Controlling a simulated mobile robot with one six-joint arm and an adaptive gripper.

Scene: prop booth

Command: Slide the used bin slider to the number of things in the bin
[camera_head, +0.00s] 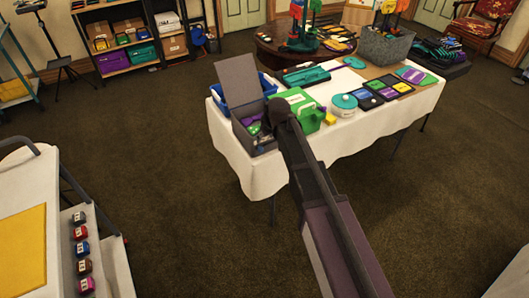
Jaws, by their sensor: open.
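A grey box (267,148) with its lid (238,84) raised stands at the left end of the white-clothed table (268,180). Small purple, green and dark things (254,127) lie in it; they are too small and partly hidden to count. A blue bin (217,99) is behind it, its contents hidden. No bin's label can be read, so I cannot tell which is the used bin. I cannot make out a slider for certain. My arm reaches up from the bottom to a dark rounded end beside the grey box; no gripper fingers show.
Open carpet (430,210) lies right of my arm.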

